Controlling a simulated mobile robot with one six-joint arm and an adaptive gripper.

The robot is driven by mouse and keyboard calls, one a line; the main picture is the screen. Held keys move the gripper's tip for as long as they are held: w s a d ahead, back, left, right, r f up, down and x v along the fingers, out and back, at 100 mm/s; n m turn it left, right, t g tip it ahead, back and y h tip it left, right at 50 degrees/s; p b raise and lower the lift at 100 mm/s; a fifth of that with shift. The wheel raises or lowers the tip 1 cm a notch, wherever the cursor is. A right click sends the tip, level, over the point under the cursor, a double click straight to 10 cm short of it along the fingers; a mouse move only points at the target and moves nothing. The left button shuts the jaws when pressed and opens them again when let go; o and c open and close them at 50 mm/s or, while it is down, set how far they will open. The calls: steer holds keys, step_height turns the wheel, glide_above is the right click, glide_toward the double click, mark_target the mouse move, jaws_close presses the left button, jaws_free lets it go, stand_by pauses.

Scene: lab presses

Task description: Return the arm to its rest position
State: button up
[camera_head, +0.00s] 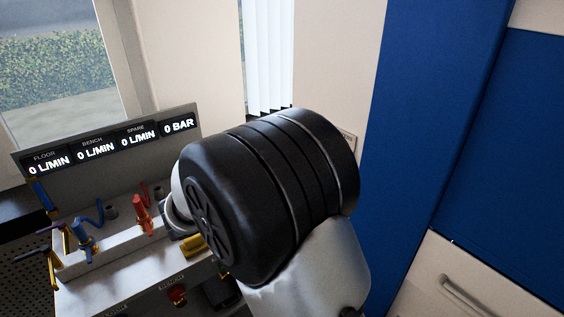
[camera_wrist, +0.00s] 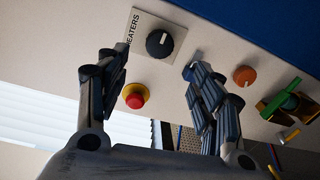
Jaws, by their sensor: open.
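My gripper (camera_wrist: 157,62) shows in the wrist view with its two dark fingers spread apart and nothing between them. The fingers point towards a pale panel (camera_wrist: 215,30). A black knob (camera_wrist: 160,43) on a plate labelled HEATERS appears between the fingertips; I cannot tell how far it is from them. In the head view my large black and grey arm joint fills the middle, and the gripper is hidden behind it.
The wrist view shows a red button (camera_wrist: 135,96) on yellow, an orange knob (camera_wrist: 244,76) and a green handle (camera_wrist: 281,97). The head view shows a console (camera_head: 110,135) with lit displays, a red valve (camera_head: 143,215), a blue valve (camera_head: 82,232) and a blue wall panel (camera_head: 415,120).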

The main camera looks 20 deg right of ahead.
steer(key=s+d+f+m+g+y, duration=0.1)
steer(key=s+d+m+g+y, duration=0.15)
steer(key=s, duration=0.65)
steer(key=s+d+f+m+g+y, duration=0.1)
steer(key=s+d+g+y, duration=0.25)
steer(key=s, duration=0.45)
steer(key=s+a+f+m+t+y, duration=0.2)
steer(key=s+a+t+y, duration=0.3)
steer(key=s+a+y, duration=0.5)
steer(key=shift+s+a+f, duration=0.3)
steer(key=shift+a+f, duration=0.05)
steer(key=shift+a, duration=0.7)
